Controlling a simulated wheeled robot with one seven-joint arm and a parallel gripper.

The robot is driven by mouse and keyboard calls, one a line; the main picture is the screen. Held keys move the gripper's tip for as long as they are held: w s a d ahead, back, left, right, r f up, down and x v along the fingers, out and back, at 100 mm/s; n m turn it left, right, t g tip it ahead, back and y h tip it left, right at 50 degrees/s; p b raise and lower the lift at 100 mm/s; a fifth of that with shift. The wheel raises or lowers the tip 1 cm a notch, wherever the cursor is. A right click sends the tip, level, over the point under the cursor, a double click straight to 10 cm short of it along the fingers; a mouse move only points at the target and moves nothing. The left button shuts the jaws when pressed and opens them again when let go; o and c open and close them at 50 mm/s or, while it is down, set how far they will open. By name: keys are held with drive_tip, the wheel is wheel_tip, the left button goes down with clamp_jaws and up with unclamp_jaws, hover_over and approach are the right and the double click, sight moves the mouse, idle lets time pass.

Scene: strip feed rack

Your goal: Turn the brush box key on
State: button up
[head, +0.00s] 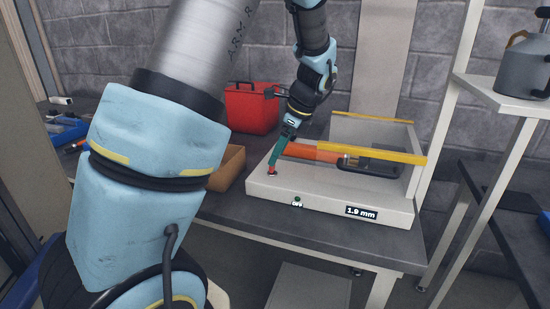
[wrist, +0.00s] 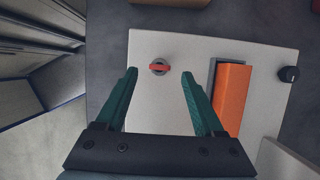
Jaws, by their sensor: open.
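The brush box key (wrist: 159,68) is a small red bar on a round grey base on the white machine top; the bar lies roughly crosswise in the wrist view. It also shows in the head view as a red spot (head: 272,172) at the left of the white machine (head: 325,194). My gripper (wrist: 159,73) is open, with one green finger on each side of the key in the wrist view. In the head view its green fingers (head: 276,160) reach down close to the key. I cannot tell whether they touch it. A label on the machine front reads OFF (head: 297,204).
An orange block (wrist: 232,98) sits in a recess right of my fingers. A black knob (wrist: 288,74) stands at the right edge. A yellow bar (head: 382,155) crosses the machine. A red box (head: 250,108) and a brown bin (head: 228,168) stand nearby.

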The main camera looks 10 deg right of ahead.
sight(274, 171)
drive_tip(key=shift+x, duration=1.7)
drive_tip(key=shift+r, duration=0.1)
clamp_jaws()
